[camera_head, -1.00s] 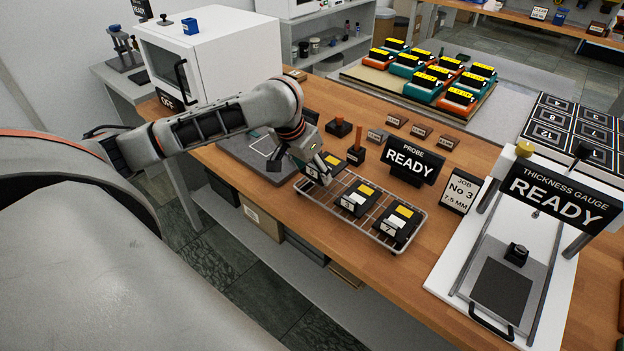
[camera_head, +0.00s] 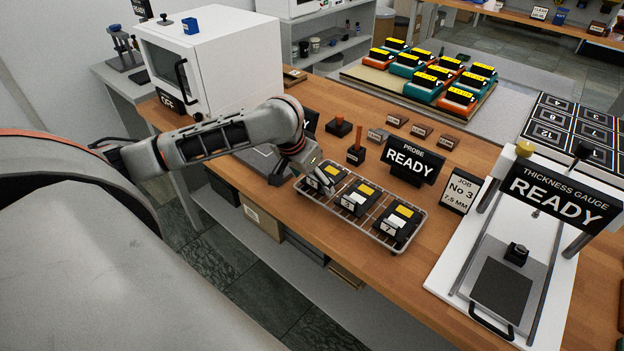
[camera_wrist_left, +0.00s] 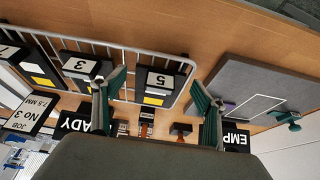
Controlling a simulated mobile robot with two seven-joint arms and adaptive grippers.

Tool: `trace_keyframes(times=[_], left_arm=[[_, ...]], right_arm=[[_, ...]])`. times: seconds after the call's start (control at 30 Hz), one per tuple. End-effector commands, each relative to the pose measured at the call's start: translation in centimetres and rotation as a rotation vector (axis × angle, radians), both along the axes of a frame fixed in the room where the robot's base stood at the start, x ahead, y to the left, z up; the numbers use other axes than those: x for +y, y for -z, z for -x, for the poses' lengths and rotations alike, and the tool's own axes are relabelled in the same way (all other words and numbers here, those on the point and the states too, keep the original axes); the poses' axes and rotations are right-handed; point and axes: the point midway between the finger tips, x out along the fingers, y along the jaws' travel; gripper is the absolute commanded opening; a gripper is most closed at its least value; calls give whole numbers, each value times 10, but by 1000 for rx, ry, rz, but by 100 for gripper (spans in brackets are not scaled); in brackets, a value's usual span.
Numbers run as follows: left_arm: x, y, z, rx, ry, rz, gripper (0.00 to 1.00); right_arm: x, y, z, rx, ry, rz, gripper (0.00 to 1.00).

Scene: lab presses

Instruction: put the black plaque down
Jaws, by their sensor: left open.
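A wire rack (camera_head: 408,243) on the wooden bench holds three black plaques with white number labels and yellow patches. The plaque numbered 5 (camera_head: 333,171) lies at its left end, the plaque numbered 3 (camera_head: 358,198) in the middle and the plaque numbered 7 (camera_head: 399,222) at the right. My left gripper (camera_head: 321,182) is open over the left end of the rack and partly hides plaque 5. In the left wrist view, plaque 5 (camera_wrist_left: 157,84) appears between the spread fingers, with nothing gripped. My right gripper is out of view.
A grey pad (camera_head: 258,160) lies left of the rack. Behind it stand the PROBE READY sign (camera_head: 410,163) and a small block with an orange post (camera_head: 356,153). The thickness gauge (camera_head: 503,285) is at the right, a white oven (camera_head: 215,60) at the back left.

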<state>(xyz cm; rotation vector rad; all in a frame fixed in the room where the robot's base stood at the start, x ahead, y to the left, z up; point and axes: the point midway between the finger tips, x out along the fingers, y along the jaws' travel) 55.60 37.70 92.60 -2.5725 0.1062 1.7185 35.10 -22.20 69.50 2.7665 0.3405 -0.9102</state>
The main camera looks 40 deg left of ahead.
Motion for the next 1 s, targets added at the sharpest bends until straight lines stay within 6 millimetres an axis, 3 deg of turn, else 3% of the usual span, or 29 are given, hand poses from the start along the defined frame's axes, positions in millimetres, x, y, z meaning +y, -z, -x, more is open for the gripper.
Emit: trace_keyframes(times=[0.27, 0.73, 1.0], left_arm=[[1, -19, 5, -4, 2, -3, 72], [3, -100, 39, -4, 1, -1, 72], [3, -113, 46, 0, 1, 0, 72]], right_arm=[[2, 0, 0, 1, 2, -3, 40], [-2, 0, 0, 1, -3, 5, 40], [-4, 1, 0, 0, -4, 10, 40]])
